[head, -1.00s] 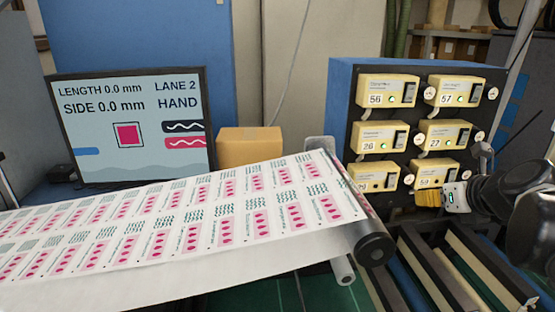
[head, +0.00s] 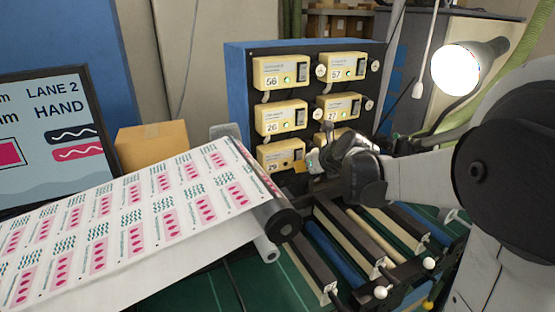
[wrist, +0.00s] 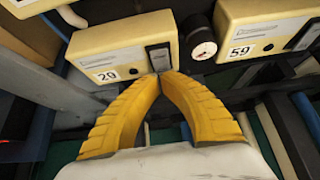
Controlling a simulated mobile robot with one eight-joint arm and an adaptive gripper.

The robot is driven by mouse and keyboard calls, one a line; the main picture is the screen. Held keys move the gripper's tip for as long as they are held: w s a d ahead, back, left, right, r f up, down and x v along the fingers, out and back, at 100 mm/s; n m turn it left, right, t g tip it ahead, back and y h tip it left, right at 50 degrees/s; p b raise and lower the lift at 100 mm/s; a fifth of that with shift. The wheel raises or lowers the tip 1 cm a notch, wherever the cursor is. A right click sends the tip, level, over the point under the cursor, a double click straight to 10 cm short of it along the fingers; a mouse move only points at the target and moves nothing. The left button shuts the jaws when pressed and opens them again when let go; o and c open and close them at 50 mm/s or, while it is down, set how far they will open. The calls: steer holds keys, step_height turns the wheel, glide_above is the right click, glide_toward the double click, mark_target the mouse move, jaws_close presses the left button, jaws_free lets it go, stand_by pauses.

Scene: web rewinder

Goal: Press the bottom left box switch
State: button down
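The bottom left box (head: 275,155), yellow and marked 29, sits in the lowest row of the panel. In the wrist view the box (wrist: 108,65) has a dark and grey switch (wrist: 158,56) at its right end. My gripper (wrist: 160,75) has its two yellow fingers meeting at the tips, with nothing seen between them. The tips appear just below the switch's lower edge; I cannot tell whether they touch it. In the head view my gripper (head: 298,167) is at the box's lower right and my wrist hides most of the bottom right box.
Box 59 (wrist: 265,30) and a round gauge (wrist: 200,42) are right of box 29. Boxes 26 (head: 275,120), 27 (head: 335,107), 56 (head: 278,75) and 57 (head: 342,68) are above. Rails (head: 345,235) and the label roll's end (head: 283,222) lie in front.

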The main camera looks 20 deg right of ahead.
stand_by(0.3)
steer(key=shift+w+f+t+b, duration=0.1)
steer(key=shift+w+t+b, duration=0.4)
steer(key=shift+b, duration=0.55)
steer(key=shift+r+p, duration=0.5)
steer(key=shift+r, duration=0.3)
